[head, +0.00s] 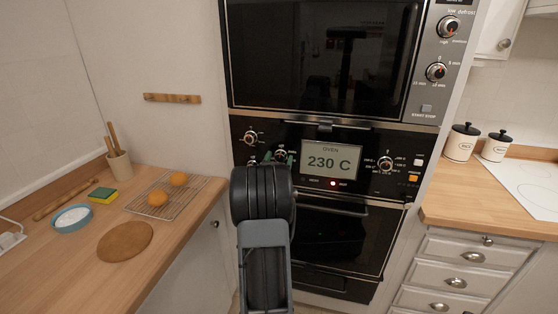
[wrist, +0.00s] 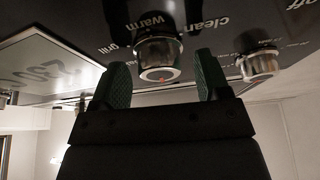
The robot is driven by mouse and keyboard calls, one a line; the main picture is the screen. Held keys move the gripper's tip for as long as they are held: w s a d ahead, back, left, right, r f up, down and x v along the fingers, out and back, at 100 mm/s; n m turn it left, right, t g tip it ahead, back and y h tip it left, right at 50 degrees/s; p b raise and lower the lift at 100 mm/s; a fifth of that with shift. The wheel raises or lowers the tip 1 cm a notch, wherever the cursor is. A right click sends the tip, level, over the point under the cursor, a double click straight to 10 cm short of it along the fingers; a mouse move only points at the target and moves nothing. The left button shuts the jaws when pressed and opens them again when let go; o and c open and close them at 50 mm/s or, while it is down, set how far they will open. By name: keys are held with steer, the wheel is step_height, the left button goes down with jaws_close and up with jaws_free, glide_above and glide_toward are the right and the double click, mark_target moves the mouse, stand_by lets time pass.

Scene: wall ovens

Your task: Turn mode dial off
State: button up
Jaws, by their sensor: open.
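The oven's control panel carries a display (head: 331,162) reading 230 C. A silver dial (wrist: 157,58) shows in the wrist view, upside down, among the printed words "warm", "grill" and "clean". My gripper (wrist: 162,84) is open, with one green finger on each side of this dial and a visible gap on both sides. In the head view my gripper (head: 278,158) is at the panel, left of the display. The same dial (head: 281,155) shows there between the green fingertips, partly hidden. A red mark shows on its face. Which way it points is unclear.
A second dial (head: 250,138) sits up and left of the gripped area. A third dial (head: 386,164) is right of the display. An oven door handle (head: 335,208) runs below the panel. Wooden counters (head: 180,228) flank the oven.

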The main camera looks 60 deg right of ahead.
steer(key=shift+c, duration=0.2)
steer(key=c, duration=0.8)
steer(key=shift+f+n+b, duration=0.2)
steer(key=shift+n+b, duration=0.2)
steer(key=shift+b, duration=0.3)
steer(key=shift+r+n+t+b, duration=0.1)
steer(key=shift+n+t+b, duration=0.5)
steer(key=shift+b, duration=0.05)
steer(key=shift+r, duration=0.1)
steer(key=o, duration=0.8)
steer(key=shift+o, duration=0.2)
steer(key=shift+a, duration=0.1)
steer(key=b+v, duration=0.3)
steer(key=v, duration=1)
steer(key=shift+a, duration=0.3)
